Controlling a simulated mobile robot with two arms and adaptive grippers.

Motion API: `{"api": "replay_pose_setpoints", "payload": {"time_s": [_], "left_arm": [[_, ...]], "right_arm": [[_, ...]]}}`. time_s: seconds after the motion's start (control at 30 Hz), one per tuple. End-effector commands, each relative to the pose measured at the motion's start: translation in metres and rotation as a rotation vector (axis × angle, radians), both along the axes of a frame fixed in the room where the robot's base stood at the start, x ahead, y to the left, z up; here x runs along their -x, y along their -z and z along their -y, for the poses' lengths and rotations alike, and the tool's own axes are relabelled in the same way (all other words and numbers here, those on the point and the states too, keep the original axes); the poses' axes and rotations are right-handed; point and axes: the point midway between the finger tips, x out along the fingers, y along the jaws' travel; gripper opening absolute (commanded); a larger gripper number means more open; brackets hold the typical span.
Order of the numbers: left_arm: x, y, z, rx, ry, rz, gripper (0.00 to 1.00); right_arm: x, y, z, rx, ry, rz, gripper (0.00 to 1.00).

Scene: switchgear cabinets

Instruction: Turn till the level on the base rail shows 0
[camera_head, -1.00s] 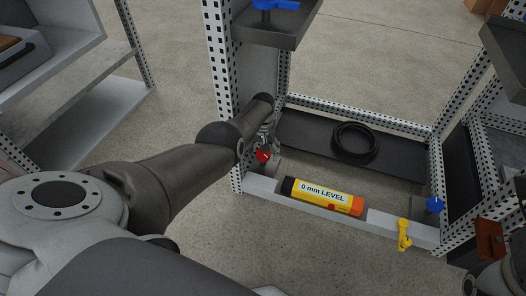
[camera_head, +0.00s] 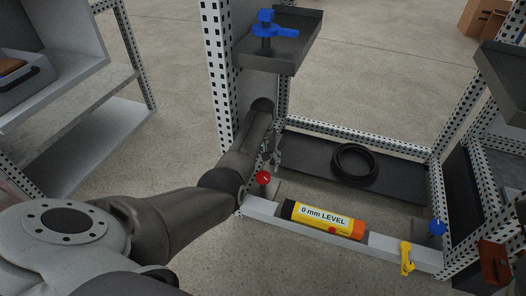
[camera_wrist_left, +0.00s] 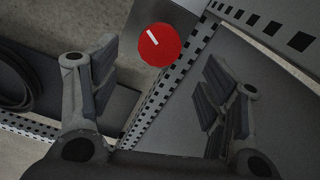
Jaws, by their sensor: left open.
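A yellow level with black and orange ends, labelled "0 mm LEVEL" (camera_head: 323,219), lies on the pale base rail (camera_head: 385,242). A red round knob (camera_head: 263,178) stands at the rail's left end. A blue knob (camera_head: 437,228) stands at its right end. My left gripper (camera_head: 268,151) is just behind the red knob, partly hidden by my arm. In the left wrist view my left gripper (camera_wrist_left: 163,95) is open and empty. The red knob (camera_wrist_left: 160,46), with a white mark slanting up-left, shows beyond the gap, apart from both fingers.
Perforated frame posts (camera_head: 217,75) rise close to my left arm. A grey tray (camera_head: 290,45) holding a blue valve-like part (camera_head: 270,28) hangs above. A yellow clamp-like part (camera_head: 406,258) sits on the rail's right. A black cable coil (camera_head: 354,164) lies behind the level.

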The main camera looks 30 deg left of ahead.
Motion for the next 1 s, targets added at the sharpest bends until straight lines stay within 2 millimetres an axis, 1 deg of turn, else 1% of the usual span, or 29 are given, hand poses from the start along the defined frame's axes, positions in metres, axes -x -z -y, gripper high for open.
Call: {"api": "replay_pose_setpoints", "payload": {"time_s": [0.03,0.2,0.37,0.5,1.0], "left_arm": [[-0.002,-0.010,0.000,-0.002,0.000,0.005,0.70],[-0.001,-0.036,0.000,-0.001,0.000,0.004,0.70],[-0.001,-0.050,0.000,-0.001,0.001,0.003,0.70],[0.000,-0.053,0.000,0.000,0.001,0.000,0.70],[-0.001,-0.053,-0.001,-0.003,0.001,0.006,0.70]], "right_arm": [[0.000,0.000,0.000,0.000,0.000,0.000,0.40],[0.000,0.000,0.000,0.000,0.000,0.000,0.40],[0.000,0.000,0.000,0.000,0.000,0.000,0.40],[0.000,0.000,0.000,0.001,0.000,0.000,0.40],[0.000,0.000,0.000,0.000,0.000,-0.001,0.40]]}}
